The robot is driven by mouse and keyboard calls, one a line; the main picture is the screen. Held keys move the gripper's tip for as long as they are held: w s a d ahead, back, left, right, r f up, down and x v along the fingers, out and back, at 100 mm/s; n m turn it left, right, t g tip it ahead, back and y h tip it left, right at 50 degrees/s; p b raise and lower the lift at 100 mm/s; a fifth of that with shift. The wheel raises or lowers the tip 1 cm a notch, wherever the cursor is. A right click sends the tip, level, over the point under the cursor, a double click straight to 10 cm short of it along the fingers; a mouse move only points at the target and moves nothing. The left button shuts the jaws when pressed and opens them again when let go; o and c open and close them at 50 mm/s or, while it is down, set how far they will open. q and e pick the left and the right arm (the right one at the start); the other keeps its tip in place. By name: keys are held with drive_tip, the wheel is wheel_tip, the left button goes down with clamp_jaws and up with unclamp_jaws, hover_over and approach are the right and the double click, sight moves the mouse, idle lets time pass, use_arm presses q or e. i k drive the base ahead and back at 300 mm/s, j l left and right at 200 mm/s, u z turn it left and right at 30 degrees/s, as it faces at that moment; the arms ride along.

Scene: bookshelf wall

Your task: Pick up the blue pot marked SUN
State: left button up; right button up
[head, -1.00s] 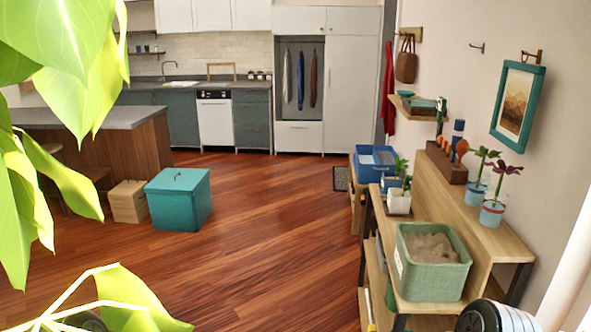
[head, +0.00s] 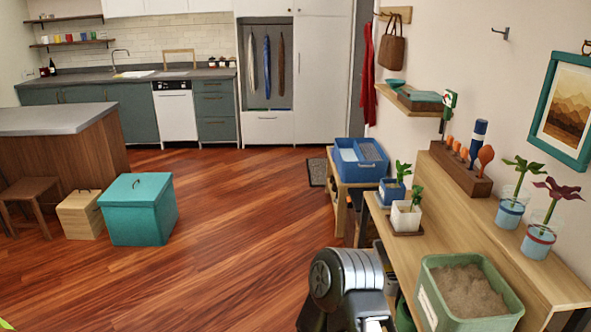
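No marking that reads SUN can be made out on any pot. A blue pot (head: 391,193) with a green plant stands at the back of the wooden bench, behind a white pot (head: 406,216). Two light blue pots stand on the raised shelf at the right: one (head: 510,213) holds a green-leaved plant, the other (head: 537,242), with a reddish band, a dark red plant. Each has a clear cylinder around its stem. Part of my arm shows at the lower middle, left of the bench. Neither gripper is in view.
A green planter of soil (head: 427,294) sits at the bench's near end. A wooden block with carrot-like pieces (head: 459,172) stands on the raised shelf. A blue tub (head: 345,166) is farther back. A teal box (head: 139,222) stands on the floor, which is open in the middle.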

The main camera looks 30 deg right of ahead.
sight(390, 190)
drive_tip(key=i+z, duration=0.45)
drive_tip(key=i+j+z, duration=0.4)
drive_tip(key=i+z, duration=0.25)
drive_tip(key=z, duration=0.25)
drive_tip(key=i+j+z, duration=0.2)
drive_tip(key=z, duration=0.3)
drive_tip(key=i+j+z, duration=0.25)
drive_tip(key=z, duration=0.2)
drive_tip(key=i+j+z, duration=0.2)
drive_tip(key=z, duration=0.3)
drive_tip(key=j+z, duration=0.5)
drive_tip(key=i+j+z, duration=0.1)
drive_tip(key=j+z, duration=0.25)
drive_tip(key=j, duration=0.25)
drive_tip(key=j+z, duration=0.3)
drive_tip(key=j, duration=0.35)
